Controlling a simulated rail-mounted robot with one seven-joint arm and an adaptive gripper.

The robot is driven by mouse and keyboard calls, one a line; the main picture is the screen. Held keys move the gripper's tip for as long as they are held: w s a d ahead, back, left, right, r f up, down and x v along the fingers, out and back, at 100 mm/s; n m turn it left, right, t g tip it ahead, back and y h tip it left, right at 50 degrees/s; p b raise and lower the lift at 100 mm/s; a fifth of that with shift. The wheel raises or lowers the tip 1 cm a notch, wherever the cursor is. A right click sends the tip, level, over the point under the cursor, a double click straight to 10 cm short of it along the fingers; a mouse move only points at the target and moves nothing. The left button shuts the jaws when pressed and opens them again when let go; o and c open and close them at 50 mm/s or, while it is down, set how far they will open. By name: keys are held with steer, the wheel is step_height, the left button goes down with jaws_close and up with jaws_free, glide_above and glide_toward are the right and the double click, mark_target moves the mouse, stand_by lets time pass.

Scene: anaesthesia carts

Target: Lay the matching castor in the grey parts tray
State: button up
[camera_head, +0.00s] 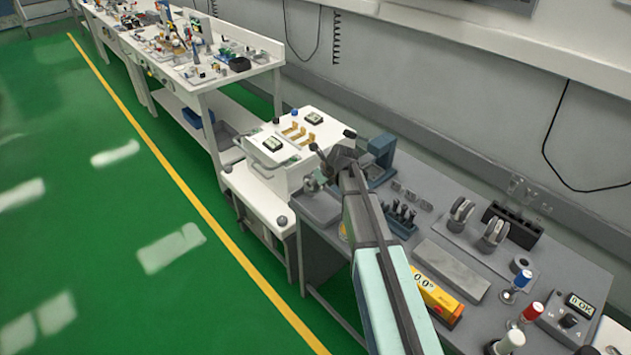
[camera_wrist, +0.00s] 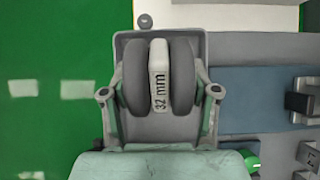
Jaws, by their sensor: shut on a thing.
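My gripper (camera_wrist: 160,84) is shut on a twin-wheel castor (camera_wrist: 183,75) with dark grey wheels and a pale middle marked "32 mm". The fingers grip it from both sides in the wrist view. The grey parts tray (camera_wrist: 160,127) lies behind and around the castor there, so the castor is over the tray. In the head view my gripper (camera_head: 316,174) is above the grey tray (camera_head: 320,208) at the bench's left end, the castor (camera_head: 311,184) partly hidden. I cannot tell whether the castor touches the tray floor. Two other castors (camera_head: 461,211) (camera_head: 494,234) stand on a plate farther right.
A white cart (camera_head: 262,190) stands just left of the tray. A blue-grey device (camera_head: 381,152) and a rack of dark tools (camera_head: 401,216) are near the arm. A yellow box (camera_head: 437,298), a grey slab (camera_head: 450,270) and a black holder (camera_head: 512,225) occupy the bench.

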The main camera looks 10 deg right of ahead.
steer(key=o, duration=1.2)
steer(key=v, duration=1.2)
steer(key=shift+r, duration=0.1)
